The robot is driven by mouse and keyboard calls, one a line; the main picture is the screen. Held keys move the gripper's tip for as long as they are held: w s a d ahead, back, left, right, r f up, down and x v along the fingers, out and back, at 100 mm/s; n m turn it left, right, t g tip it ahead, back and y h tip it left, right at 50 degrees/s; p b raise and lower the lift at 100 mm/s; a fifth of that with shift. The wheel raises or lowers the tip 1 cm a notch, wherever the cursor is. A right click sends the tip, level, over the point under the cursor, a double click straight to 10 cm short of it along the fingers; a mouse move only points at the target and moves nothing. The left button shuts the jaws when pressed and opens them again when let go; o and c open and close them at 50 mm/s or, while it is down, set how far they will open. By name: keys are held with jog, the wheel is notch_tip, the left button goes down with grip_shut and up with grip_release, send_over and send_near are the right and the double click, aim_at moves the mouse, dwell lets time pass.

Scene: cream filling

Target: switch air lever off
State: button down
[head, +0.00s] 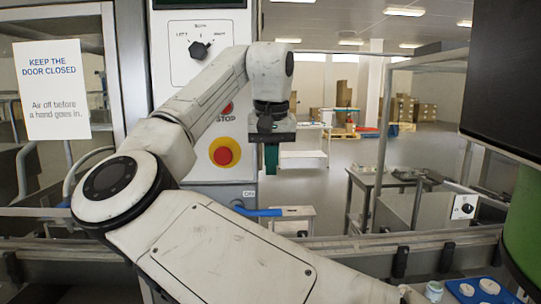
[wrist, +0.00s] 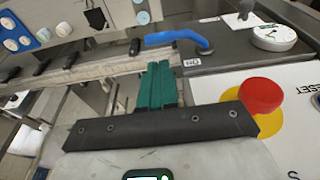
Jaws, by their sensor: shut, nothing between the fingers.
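The blue lever (head: 260,212) sticks out sideways to the right from the lower edge of the control column in the head view. In the wrist view the blue lever (wrist: 175,38) reaches left from its pivot, near a small white label (wrist: 193,62) that seems to read ON. My gripper (head: 271,165) hangs pointing down above the lever in the head view, apart from it. In the wrist view my gripper's green fingers (wrist: 158,72) are together and empty, their tips just short of the lever with a visible gap.
A red stop button (head: 225,152) on a yellow disc sits beside my gripper; the wrist view shows it close by on the right. A round gauge (wrist: 273,38) lies beyond the lever. A metal rail (head: 400,240) runs below. A door sign (head: 52,90) says air off before a hand goes in.

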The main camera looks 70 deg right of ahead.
aim_at(271, 210)
jog(key=f, duration=0.3)
jog(key=d+f+p, duration=0.1)
jog(key=f, duration=0.5)
jog(key=shift+w+d+f, duration=0.2)
jog(key=shift+w+d, duration=0.1)
jog(key=shift+d, duration=0.05)
